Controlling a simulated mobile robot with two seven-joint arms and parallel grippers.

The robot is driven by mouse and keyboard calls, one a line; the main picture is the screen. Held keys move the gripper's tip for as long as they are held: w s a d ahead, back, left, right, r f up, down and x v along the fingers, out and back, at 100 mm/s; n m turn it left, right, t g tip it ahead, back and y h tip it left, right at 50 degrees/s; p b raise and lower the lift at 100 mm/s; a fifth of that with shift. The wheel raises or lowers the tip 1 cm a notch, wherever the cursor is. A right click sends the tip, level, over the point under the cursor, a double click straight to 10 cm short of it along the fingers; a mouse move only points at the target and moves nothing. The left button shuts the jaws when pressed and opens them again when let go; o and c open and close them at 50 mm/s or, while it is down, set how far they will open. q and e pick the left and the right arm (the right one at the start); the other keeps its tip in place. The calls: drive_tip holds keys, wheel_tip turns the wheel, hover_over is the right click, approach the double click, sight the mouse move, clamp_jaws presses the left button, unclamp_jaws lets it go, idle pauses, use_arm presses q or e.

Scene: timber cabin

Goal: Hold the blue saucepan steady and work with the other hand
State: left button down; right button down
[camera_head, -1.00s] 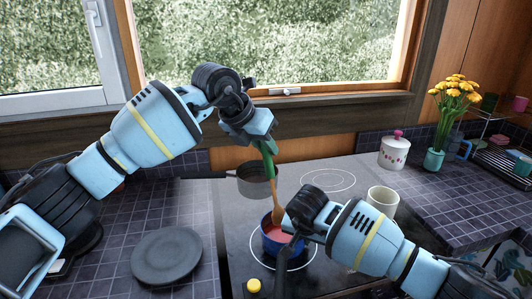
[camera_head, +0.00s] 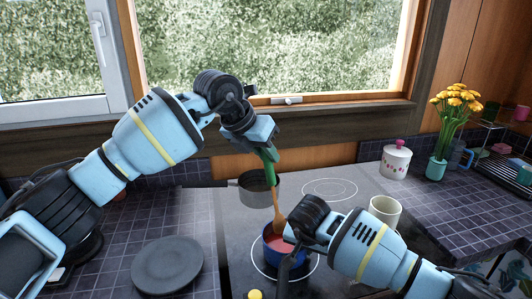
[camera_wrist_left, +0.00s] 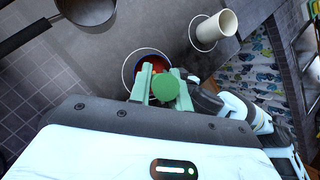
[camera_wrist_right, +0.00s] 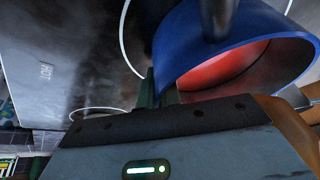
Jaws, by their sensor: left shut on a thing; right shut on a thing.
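The blue saucepan (camera_head: 268,265) stands on the front burner of the dark cooktop, with red contents. Its dark handle (camera_head: 284,285) points toward me. My left gripper (camera_head: 268,150) is above the saucepan, shut on the green handle of a wooden spoon (camera_head: 276,203). The spoon stands nearly upright, its lower end down inside the saucepan. The left wrist view shows the round green handle end (camera_wrist_left: 166,87) between the fingers.
A grey pot (camera_head: 259,192) stands behind the saucepan, its long handle pointing left. A dark plate (camera_head: 168,265) lies on the left counter. A yellow-capped thing (camera_head: 254,294) is at the front edge.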

use_arm(q)
drive_tip(key=shift+r, duration=2.45)
use_arm(e)
drive_tip(key=c, duration=1.5)
unclamp_jaws()
drive_tip(key=v, duration=1.2)
drive_tip(key=shift+d, duration=0.1)
use_arm(q)
drive_tip(key=shift+f, duration=0.1)
